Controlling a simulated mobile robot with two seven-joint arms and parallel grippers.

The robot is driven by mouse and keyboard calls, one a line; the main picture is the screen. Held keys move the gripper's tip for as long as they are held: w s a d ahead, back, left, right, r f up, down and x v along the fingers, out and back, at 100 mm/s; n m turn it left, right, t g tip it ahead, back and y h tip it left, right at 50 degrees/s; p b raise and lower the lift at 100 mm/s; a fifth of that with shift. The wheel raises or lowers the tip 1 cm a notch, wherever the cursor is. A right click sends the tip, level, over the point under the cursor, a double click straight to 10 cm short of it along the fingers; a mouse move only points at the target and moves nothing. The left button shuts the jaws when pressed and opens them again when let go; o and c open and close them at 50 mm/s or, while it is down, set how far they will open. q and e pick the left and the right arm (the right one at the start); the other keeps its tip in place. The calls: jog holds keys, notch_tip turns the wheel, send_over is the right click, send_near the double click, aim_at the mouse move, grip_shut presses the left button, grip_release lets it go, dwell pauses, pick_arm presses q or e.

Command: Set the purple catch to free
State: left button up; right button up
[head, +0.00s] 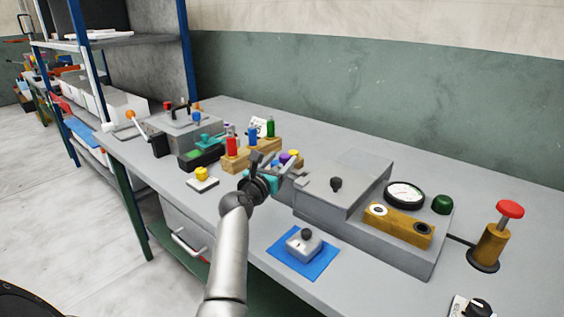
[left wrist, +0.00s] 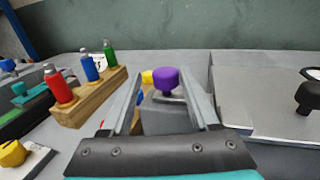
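The purple catch shows in the left wrist view as a round purple knob (left wrist: 166,80) on a grey block (left wrist: 166,117), with a short metal piece just under the knob. In the head view only a bit of the purple knob (head: 285,157) shows behind my gripper. My left gripper (head: 275,167) is open. In the left wrist view its two fingers (left wrist: 163,75) stand on either side of the knob, with a gap on both sides. I cannot tell whether the knob is between the tips or just beyond them. My right gripper is not in view.
A grey press with a flat lid (head: 335,185) stands close on the right, with a gauge (head: 404,195) beside it. A wooden rack (left wrist: 92,98) with red, blue and green bottles stands on the left. A yellow button (head: 201,173) and a blue mat (head: 318,269) lie nearer the front.

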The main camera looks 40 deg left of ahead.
pick_arm(q)
jog(key=shift+o, duration=0.3)
jog(key=shift+d, duration=0.15)
jog(key=shift+s, duration=0.25)
jog(key=s+p, duration=0.1)
jog(key=s, duration=0.1)
jog(key=s+d+p, duration=0.1)
jog(key=s, duration=0.2)
jog(key=shift+s, duration=0.15)
jog(key=p, duration=0.2)
send_near(281, 161)
jog(key=s, duration=0.5)
jog(key=shift+s+d, duration=0.1)
jog(key=shift+d, duration=0.3)
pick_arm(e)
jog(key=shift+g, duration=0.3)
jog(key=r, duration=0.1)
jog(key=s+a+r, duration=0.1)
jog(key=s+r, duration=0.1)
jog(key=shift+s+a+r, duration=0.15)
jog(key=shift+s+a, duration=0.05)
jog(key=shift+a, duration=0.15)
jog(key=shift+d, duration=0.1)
